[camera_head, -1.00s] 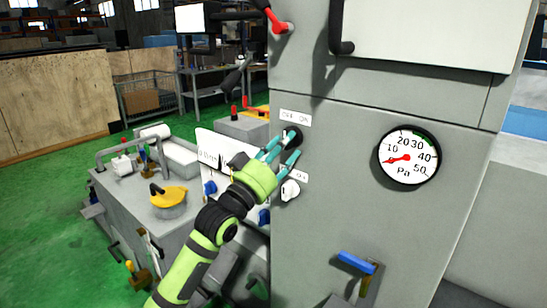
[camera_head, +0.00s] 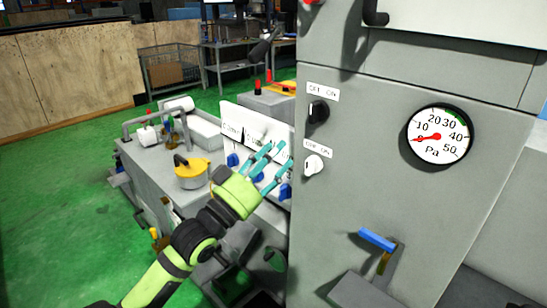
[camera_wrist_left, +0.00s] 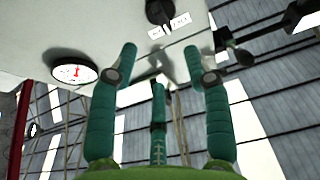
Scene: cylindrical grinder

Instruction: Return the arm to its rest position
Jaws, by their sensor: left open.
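My left arm, green and black, comes in from the lower left in the head view. Its left gripper (camera_head: 270,162) has teal fingers that are spread and empty. The gripper is in front of the white control panel (camera_head: 230,118), left of the grey cabinet (camera_head: 345,205) and apart from its knobs. The cabinet has a black knob (camera_head: 318,112) above a white knob (camera_head: 313,164), each beside an OFF/ON label. In the left wrist view the open fingers (camera_wrist_left: 165,75) point up towards the cabinet, with a black knob (camera_wrist_left: 160,12) beyond them. My right gripper does not show.
A round pressure gauge (camera_head: 440,136) and a blue-handled lever (camera_head: 378,240) are on the cabinet's front. The machine bed (camera_head: 150,165) with a yellow-topped part (camera_head: 191,170) is left of the arm. Green floor (camera_head: 60,200) lies open at the far left.

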